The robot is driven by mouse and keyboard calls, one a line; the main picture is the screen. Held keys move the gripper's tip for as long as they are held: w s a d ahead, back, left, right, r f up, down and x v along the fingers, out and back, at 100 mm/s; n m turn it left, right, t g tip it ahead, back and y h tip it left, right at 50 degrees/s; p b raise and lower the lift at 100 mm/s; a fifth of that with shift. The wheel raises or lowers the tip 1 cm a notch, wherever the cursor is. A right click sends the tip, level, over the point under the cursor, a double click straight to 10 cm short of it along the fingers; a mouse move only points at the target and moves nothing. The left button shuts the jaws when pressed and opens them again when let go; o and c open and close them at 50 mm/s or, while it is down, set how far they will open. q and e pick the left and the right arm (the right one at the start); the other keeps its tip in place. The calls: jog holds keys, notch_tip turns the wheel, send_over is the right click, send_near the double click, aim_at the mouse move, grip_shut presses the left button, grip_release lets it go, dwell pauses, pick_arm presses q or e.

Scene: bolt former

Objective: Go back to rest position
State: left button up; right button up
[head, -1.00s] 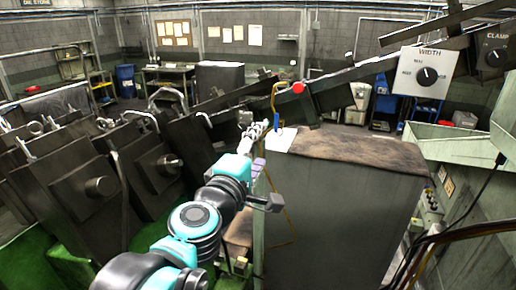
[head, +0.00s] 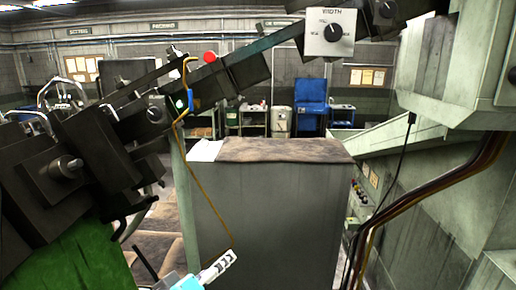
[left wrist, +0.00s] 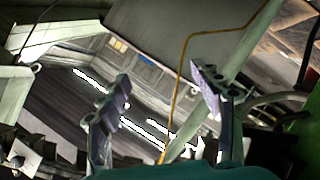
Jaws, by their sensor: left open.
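My left gripper (head: 217,267) is low in the head view, near the bottom edge, in front of the grey cabinet (head: 275,210). Only its pale end and a bit of turquoise show there. In the left wrist view its two purple-grey fingers (left wrist: 163,98) stand wide apart with nothing gripped between them. A thin yellow cable (left wrist: 180,85) runs across the view behind the fingers; I cannot tell how far it is from them. My right gripper is not in view.
A dark slanted machine arm carries a red button (head: 209,57) and a WIDTH dial (head: 332,32). A brown cloth (head: 280,149) covers the cabinet top. Dark machine blocks (head: 65,175) crowd the left. Black and brown cables (head: 400,205) hang at the right.

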pick_arm(q)
jog(key=s+a+f+m+g+y+b, duration=0.1)
jog(key=s+a+f+m+g+b, duration=0.1)
jog(key=f, duration=1)
jog(key=s+a+f+m+g+y+b, duration=0.1)
jog(key=s+a+f+g+y+b, duration=0.1)
jog(key=f+b, duration=0.5)
jog(key=s+a+f+m+g+y+b, duration=0.1)
jog(key=s+a+f+b, duration=0.3)
jog(key=f, duration=1.3)
jog(key=shift+s+m+g+y+b, duration=0.4)
jog(key=shift+s+m+g+b, duration=0.2)
jog(key=shift+s+m, duration=0.3)
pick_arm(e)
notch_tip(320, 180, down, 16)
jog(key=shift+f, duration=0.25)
pick_arm(q)
jog(key=shift+f, duration=0.1)
